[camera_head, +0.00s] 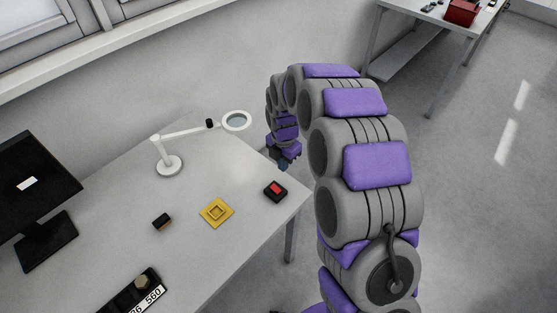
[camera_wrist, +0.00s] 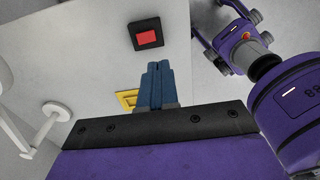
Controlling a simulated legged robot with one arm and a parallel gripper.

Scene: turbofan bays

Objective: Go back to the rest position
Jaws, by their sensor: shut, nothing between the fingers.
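My gripper (camera_head: 281,160) hangs over the far right part of the table at the end of my grey and purple arm. In the wrist view its blue fingers (camera_wrist: 158,70) are together with nothing between them. A black block with a red top (camera_head: 275,191) lies on the table near its right corner, apart from the fingers; it also shows in the wrist view (camera_wrist: 146,35). A yellow square plate (camera_head: 217,213) lies to its left, and the fingers partly hide it in the wrist view (camera_wrist: 127,98).
The table (camera_head: 205,165) also holds a white magnifier lamp (camera_head: 168,165), a small dark block (camera_head: 162,221), a black monitor (camera_head: 35,190) and a black numbered item (camera_head: 140,296). A wall and window stand behind. Another table (camera_head: 430,15) with a red box (camera_head: 461,12) is at the upper right. Floor is open at right.

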